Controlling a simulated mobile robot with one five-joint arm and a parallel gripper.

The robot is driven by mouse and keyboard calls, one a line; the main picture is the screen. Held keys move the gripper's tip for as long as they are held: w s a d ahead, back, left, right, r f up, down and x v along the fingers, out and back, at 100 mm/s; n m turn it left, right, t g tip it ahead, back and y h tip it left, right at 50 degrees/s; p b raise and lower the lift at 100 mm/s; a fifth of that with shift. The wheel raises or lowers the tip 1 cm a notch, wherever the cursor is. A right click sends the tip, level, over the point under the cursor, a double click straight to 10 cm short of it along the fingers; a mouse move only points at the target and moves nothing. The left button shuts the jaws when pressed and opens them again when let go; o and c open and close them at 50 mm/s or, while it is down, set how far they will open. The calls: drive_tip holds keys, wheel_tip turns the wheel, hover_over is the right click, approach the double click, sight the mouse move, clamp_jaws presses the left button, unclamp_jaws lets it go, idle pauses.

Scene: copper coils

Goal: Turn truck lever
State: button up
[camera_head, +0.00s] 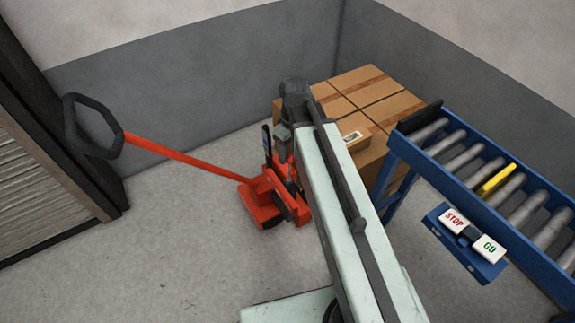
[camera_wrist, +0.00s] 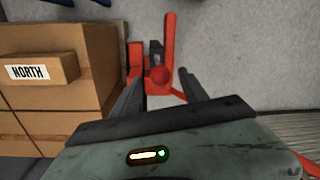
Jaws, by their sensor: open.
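The red pallet truck (camera_head: 262,207) stands on the floor left of my arm, its long red shaft running up left to a black loop handle (camera_head: 75,125). In the wrist view the truck's red body (camera_wrist: 136,62) shows beyond my fingers, with a red rounded part and a small dark block (camera_wrist: 156,50) on it. I cannot tell which part is the lever. My gripper (camera_wrist: 160,84) is open, its two dark fingers spread with nothing between them. It hangs over the truck's body; contact cannot be judged. In the head view my arm hides part of the truck.
Cardboard boxes (camera_head: 370,85) are stacked beside the truck; a small box marked NORTH (camera_wrist: 40,71) sits on them. A blue roller conveyor (camera_head: 470,190) with a STOP/GO panel (camera_head: 465,243) stands at right. Floor at left is clear up to a slatted door (camera_head: 40,195).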

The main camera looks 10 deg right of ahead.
wheel_tip(320, 180, down, 6)
drive_tip(key=b, duration=0.4)
drive_tip(key=shift+s+a+b, duration=0.15)
drive_tip(key=shift+a+b, duration=0.05)
drive_tip(key=shift+b, duration=0.2)
clamp_jaws()
idle(0.8)
